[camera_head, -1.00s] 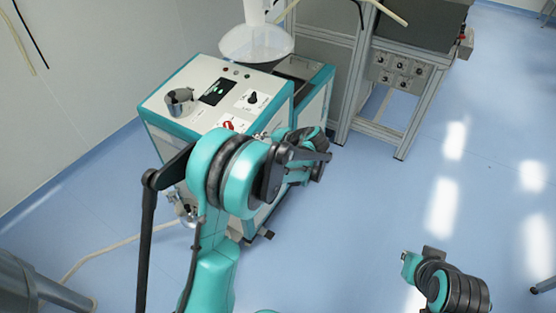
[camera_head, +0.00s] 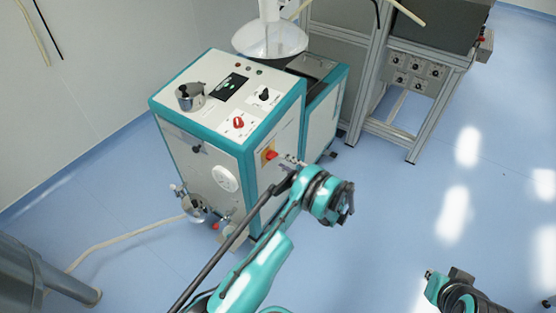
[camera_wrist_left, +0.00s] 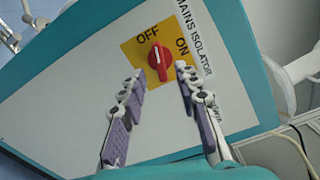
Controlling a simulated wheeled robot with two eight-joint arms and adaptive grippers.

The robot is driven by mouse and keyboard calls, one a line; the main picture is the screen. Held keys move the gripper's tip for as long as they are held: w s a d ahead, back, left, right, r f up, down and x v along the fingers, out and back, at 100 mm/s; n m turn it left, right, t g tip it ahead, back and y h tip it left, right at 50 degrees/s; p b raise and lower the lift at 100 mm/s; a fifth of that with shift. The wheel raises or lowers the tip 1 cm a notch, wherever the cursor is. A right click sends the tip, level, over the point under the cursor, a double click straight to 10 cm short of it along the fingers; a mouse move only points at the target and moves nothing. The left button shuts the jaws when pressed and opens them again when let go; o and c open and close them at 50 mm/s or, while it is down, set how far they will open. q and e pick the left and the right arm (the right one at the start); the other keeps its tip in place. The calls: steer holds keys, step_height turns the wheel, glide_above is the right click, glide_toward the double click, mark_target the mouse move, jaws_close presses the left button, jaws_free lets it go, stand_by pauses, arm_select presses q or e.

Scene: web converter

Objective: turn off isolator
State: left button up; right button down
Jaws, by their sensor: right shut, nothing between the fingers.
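The mains isolator is a red rotary knob (camera_wrist_left: 159,58) on a yellow plate marked OFF and ON, on the side of a white and teal machine. The knob also shows in the head view (camera_head: 270,155). A white line runs along the knob; which label it points to is hard to tell. My left gripper (camera_wrist_left: 160,76) is open, its two purple-padded fingers spread in front of the plate, one on each side below the knob, with nothing between them. It also shows in the head view (camera_head: 287,162) beside the isolator. My right gripper (camera_head: 429,274) is low at the right, shut and empty.
The machine top (camera_head: 213,125) carries a metal cup (camera_head: 189,97), a small screen, a black knob and another red knob (camera_head: 238,122). A hopper (camera_head: 270,40) stands behind. A metal frame (camera_head: 420,85) is at the back right. Blue floor at the right is clear.

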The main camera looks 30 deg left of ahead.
mark_target(275, 157)
arm_select(q)
steer(key=shift+w+a+b, duration=0.2)
steer(key=shift+a+b, duration=0.3)
steer(key=shift+a, duration=1.75)
jaws_close()
steer(key=n, duration=0.3)
jaws_free()
